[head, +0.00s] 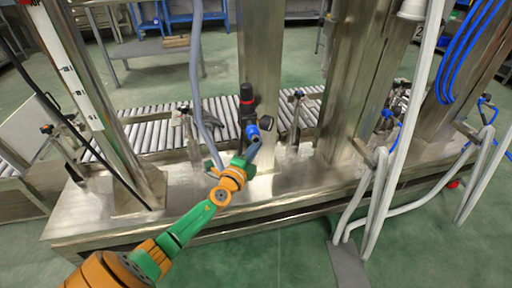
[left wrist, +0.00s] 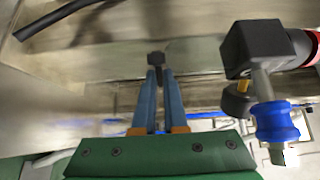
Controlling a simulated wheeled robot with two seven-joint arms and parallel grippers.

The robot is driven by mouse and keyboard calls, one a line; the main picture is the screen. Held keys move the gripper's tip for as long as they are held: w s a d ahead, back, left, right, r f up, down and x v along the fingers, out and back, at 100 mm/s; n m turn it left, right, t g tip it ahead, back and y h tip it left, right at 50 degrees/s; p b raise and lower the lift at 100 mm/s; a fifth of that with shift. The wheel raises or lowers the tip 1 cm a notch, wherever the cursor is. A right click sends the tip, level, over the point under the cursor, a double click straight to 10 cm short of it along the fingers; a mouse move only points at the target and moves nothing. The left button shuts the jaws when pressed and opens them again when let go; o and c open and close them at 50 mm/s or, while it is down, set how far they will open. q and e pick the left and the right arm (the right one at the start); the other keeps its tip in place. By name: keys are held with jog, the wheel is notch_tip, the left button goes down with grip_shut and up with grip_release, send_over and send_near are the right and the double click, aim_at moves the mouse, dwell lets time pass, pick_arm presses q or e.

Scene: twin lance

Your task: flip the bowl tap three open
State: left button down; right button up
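My left gripper (head: 250,147) reaches in from the lower left to just in front of the steel column, below a black regulator with a red ring (head: 247,102). No numbers are legible, so I cannot tell which is tap three. My right gripper is out of view.
The regulator's black body (left wrist: 262,48) and blue fitting (left wrist: 276,121) are close on the right in the left wrist view. A roller conveyor (head: 150,136) runs behind the steel bench (head: 290,190). Grey hoses (head: 378,200) hang at the right. The bench front is fairly clear.

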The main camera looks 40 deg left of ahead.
pick_arm(q)
jog(key=shift+r, duration=0.1)
jog(key=n+g+y, duration=0.1)
jog(key=y, duration=0.1)
jog(key=w+n+g+y, duration=0.1)
jog(key=n+y, duration=0.1)
jog(key=y, duration=0.1)
jog(key=shift+a+n, duration=0.1)
jog(key=shift+n, duration=0.2)
jog(key=c, duration=1)
grip_release()
jog(key=shift+o, duration=0.2)
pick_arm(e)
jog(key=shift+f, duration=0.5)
